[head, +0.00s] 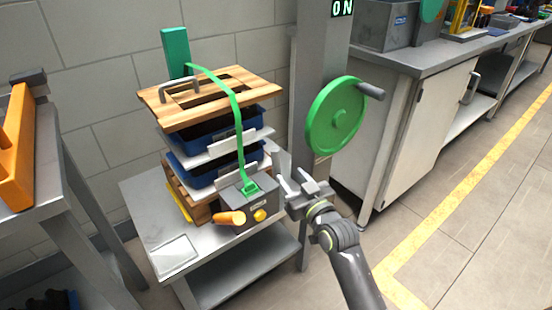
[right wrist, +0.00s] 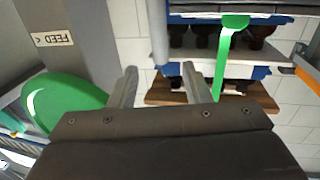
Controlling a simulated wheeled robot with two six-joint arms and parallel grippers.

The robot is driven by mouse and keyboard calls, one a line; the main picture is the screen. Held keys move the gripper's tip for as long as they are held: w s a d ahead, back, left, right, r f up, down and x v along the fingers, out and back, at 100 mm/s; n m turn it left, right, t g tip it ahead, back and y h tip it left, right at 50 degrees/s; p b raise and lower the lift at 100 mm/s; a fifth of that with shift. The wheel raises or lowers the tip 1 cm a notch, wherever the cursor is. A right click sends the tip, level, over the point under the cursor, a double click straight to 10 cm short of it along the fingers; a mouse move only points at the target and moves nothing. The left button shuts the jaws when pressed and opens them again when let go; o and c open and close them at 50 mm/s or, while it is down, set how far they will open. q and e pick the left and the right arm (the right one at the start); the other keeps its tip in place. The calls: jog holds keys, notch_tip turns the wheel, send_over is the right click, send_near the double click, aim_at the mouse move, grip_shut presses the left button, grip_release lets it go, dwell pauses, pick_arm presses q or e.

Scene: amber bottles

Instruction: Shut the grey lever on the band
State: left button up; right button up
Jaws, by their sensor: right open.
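The green band (head: 238,110) runs over the wooden lid (head: 232,82) and down the front of the stack to a grey buckle block (head: 266,184) with a green catch (head: 250,188). An orange grip (head: 231,218) and a yellow knob (head: 260,214) stick out at its front. My right gripper (head: 297,176) is open and empty, just right of the block. A grey upright piece beside it may be the lever or a finger; I cannot tell. In the right wrist view the band (right wrist: 222,62) hangs beyond my open fingers. My left gripper is out of view.
The stack holds blue trays (head: 196,171) on a grey table (head: 150,205). A green wheel (head: 336,116) on a grey column (head: 308,70) stands close behind my right gripper. An orange object (head: 15,140) sits at the far left. The floor at right is clear.

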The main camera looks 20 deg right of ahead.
aim_at(278, 161)
jog(key=w, duration=0.3)
jog(key=w+a, duration=0.1)
jog(key=w, duration=0.2)
jog(key=w+b, duration=0.1)
jog(key=w, duration=0.3)
jog(key=shift+a, duration=0.25)
grip_shut()
